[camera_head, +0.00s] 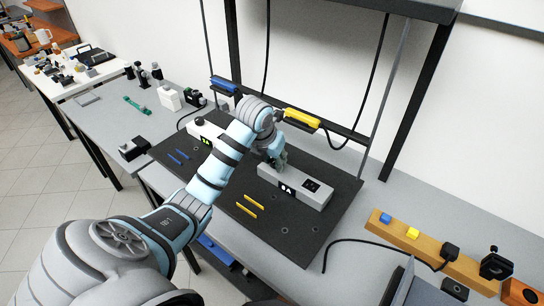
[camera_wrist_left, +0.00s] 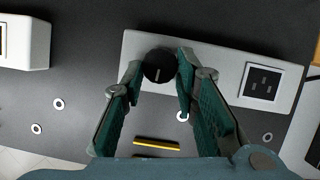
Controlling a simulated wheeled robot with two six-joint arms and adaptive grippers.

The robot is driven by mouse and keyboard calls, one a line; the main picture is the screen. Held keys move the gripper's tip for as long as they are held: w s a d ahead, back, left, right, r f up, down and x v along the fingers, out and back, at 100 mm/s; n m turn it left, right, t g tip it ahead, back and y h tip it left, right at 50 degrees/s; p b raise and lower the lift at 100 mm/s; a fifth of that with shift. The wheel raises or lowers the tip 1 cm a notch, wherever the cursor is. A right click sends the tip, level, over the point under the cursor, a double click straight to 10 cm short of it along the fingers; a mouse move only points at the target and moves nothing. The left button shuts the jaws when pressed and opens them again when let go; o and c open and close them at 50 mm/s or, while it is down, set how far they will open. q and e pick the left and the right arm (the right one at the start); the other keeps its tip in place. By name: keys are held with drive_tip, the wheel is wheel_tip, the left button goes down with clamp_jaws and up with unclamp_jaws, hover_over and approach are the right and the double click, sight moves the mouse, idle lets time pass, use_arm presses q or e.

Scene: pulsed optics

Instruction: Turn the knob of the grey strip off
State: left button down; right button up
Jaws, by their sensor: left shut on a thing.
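The grey strip (camera_head: 312,199) lies on the dark board, with a lit display and a dark socket on it. In the left wrist view the grey strip (camera_wrist_left: 222,68) carries a round black knob (camera_wrist_left: 158,62) with a pale mark pointing along the picture's vertical. The socket (camera_wrist_left: 263,83) is at its right end. My left gripper (camera_wrist_left: 159,68) has its green fingers on both sides of the knob and is shut on it. In the head view my left gripper (camera_head: 277,160) is over the strip's left end, and the knob is hidden there.
A second pale strip (camera_head: 206,131) with a green display stands left on the dark board (camera_head: 285,230). Blue and yellow bars lie on the board. A yellow block (camera_head: 302,118) hangs on the rail behind.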

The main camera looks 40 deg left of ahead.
use_arm(q)
drive_tip(key=shift+w+r+n+y, duration=0.1)
drive_tip(key=shift+n+y, duration=0.2)
drive_tip(key=shift+n, duration=0.3)
drive_tip(key=c, duration=1.4)
unclamp_jaws()
drive_tip(key=shift+o, duration=0.6)
drive_tip(key=shift+w, duration=0.15)
drive_tip(key=shift+r, duration=0.3)
drive_tip(key=s+d, duration=0.1)
drive_tip(key=s, duration=0.3)
drive_tip(key=s+d, duration=0.1)
drive_tip(key=s, duration=0.3)
drive_tip(key=s+d, duration=0.1)
drive_tip(key=s, duration=0.3)
drive_tip(key=shift+s+d+r, duration=0.1)
drive_tip(key=shift+d+r, duration=0.05)
drive_tip(key=shift+d, duration=0.15)
